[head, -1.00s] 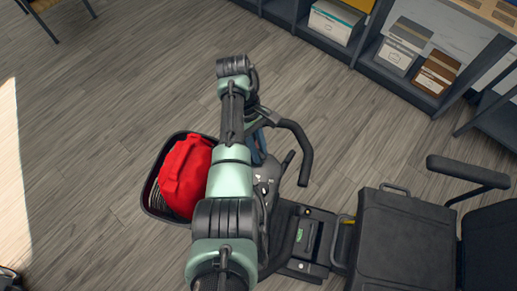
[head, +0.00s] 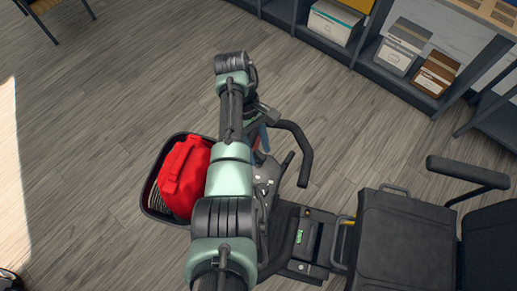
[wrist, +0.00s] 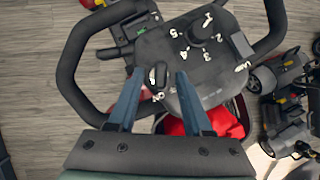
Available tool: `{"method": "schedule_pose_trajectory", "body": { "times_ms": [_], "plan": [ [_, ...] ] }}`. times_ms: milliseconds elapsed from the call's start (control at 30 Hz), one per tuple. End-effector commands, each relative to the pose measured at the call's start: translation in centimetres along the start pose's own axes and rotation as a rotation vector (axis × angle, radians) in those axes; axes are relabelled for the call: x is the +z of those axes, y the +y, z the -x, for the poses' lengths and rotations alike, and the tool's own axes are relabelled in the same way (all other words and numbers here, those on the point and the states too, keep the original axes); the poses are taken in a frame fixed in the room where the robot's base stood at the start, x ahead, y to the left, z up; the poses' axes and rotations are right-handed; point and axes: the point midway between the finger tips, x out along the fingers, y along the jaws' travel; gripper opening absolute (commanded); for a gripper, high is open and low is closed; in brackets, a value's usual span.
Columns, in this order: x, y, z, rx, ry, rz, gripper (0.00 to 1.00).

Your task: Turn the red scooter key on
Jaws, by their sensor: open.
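The scooter's control panel (wrist: 205,60) shows in the wrist view, with a numbered dial (wrist: 200,32) on it. A small dark key-like knob (wrist: 157,75) stands on the panel between my fingertips, with small white marks near its base. My gripper (wrist: 160,75) is open, with one blue-grey finger on each side of this knob. I cannot tell whether either finger touches it. In the head view my gripper (head: 264,142) is partly hidden by my arm, over the scooter's handlebar area. The key's on or off state is unclear.
The handlebar (head: 303,155) loops around the panel. A basket (head: 150,205) holds a red bag (head: 184,178). The scooter's seat (head: 405,235) is at right. Shelves with boxes (head: 335,22) stand at the back. Other scooters (wrist: 285,110) show at the wrist view's right.

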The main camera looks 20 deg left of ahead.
Motion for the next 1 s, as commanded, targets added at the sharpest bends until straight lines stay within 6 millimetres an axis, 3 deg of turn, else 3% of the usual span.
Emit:
{"method": "schedule_pose_trajectory", "body": {
  "times_ms": [300, 500, 700, 1000],
  "plan": [
    [0.2, -0.1, 7.5, 0.001, 0.002, 0.002, 0.50],
    [0.1, 0.0, 10.8, 0.001, 0.001, 0.000, 0.50],
    [0.0, 0.0, 12.0, 0.001, 0.000, 0.000, 0.50],
    [0.0, 0.0, 12.0, 0.000, 0.000, -0.001, 0.50]
  ]
}}
